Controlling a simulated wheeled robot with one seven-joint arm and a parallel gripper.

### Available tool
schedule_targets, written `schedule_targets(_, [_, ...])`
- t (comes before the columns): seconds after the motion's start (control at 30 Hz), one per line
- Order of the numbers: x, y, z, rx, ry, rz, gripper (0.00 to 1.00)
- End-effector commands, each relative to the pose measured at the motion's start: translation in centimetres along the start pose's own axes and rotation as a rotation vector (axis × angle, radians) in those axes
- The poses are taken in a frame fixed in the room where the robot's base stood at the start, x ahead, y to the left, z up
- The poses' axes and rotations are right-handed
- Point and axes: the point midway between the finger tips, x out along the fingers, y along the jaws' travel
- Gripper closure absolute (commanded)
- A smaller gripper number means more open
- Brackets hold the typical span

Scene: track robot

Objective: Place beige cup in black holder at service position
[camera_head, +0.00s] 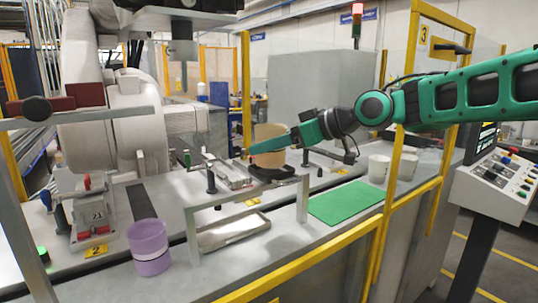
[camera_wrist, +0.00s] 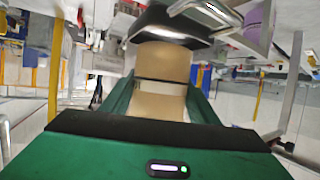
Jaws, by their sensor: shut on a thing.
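The beige cup (camera_head: 268,133) stands upright between the fingers of my gripper (camera_head: 262,147), which is shut on it. The green finger hides part of the cup's side. The black holder (camera_head: 268,174) is directly under the cup, on the raised stand. In the wrist view the cup (camera_wrist: 163,68) is between the two fingers (camera_wrist: 160,98), with the dark holder (camera_wrist: 172,30) at its far end. The cup's base is at or just inside the holder; I cannot tell whether it is fully seated.
A lilac cup (camera_head: 149,248) stands at the front left of the grey bench. A green mat (camera_head: 346,202) lies right of the stand. White cups (camera_head: 379,169) stand behind it. A yellow rail (camera_head: 300,262) runs along the front. A metal clamp (camera_head: 222,172) is left of the holder.

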Motion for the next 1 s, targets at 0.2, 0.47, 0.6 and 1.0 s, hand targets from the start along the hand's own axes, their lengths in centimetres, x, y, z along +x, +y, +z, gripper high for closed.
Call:
schedule_targets(0.2, [0.8, 0.0, 2.0, 0.0, 0.001, 0.001, 0.68])
schedule_targets(0.47, [0.8, 0.1, 2.1, 0.001, 0.0, 0.002, 0.68])
schedule_targets(0.6, [0.8, 0.1, 2.2, 0.001, 0.0, 0.002, 0.26])
schedule_targets(1.0, [0.0, 0.2, 2.0, 0.0, 0.001, 0.004, 0.26])
